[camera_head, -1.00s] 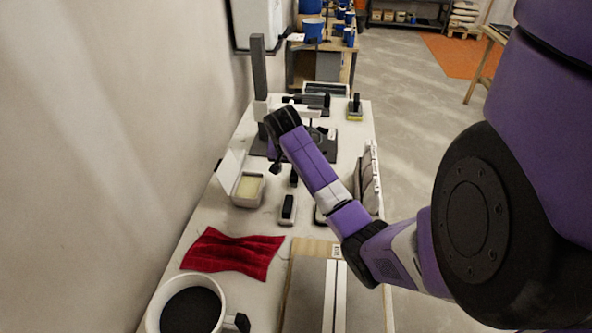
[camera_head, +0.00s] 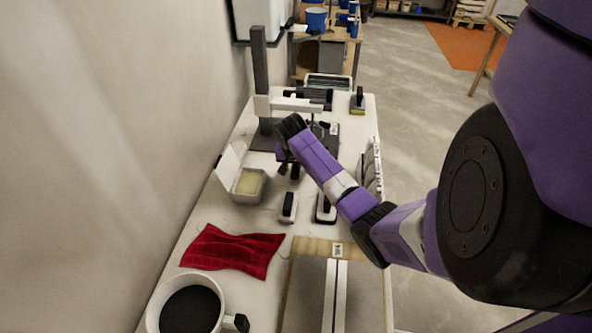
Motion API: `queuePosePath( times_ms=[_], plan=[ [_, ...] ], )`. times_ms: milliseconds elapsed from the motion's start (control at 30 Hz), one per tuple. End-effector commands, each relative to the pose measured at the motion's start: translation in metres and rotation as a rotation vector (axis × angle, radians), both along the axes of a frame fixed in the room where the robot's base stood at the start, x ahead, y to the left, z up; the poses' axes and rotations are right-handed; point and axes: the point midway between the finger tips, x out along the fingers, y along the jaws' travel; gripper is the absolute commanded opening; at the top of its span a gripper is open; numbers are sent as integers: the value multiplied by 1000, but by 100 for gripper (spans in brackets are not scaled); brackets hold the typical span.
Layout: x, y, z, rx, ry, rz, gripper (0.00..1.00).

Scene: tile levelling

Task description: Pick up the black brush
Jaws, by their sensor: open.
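A small dark object (camera_head: 295,172) stands on the white table just right of my gripper's fingers; it may be the black brush, but it is too small to tell. A white block with a black top (camera_head: 289,207) lies nearer on the table, and a similar black and white piece (camera_head: 325,210) lies to its right, partly behind my arm. My gripper (camera_head: 283,168) hangs low over the table, open, beside the small dark object. I see nothing held in it. The exact finger gap is hard to see.
An open white box (camera_head: 247,187) is left of my gripper. A grey stand with an upright post (camera_head: 260,80) is behind. A red cloth (camera_head: 232,250), a white bucket of dark material (camera_head: 190,307) and a board (camera_head: 305,290) lie in front. The wall borders the left side.

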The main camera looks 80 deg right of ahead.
Motion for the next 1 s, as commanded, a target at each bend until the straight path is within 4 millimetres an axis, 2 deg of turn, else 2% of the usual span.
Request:
queuePosePath(
  times_ms=[267, 367, 533, 567, 1000],
  plan=[
    [0, -2, -4, -1, -1, -1, 53],
    [0, -2, -4, -1, -1, -1, 37],
    [0, -2, -4, -1, 0, -1, 4],
    [0, -2, -4, -1, 0, -1, 0],
    [1, -2, 3, -3, -2, -1, 0]
  ],
)
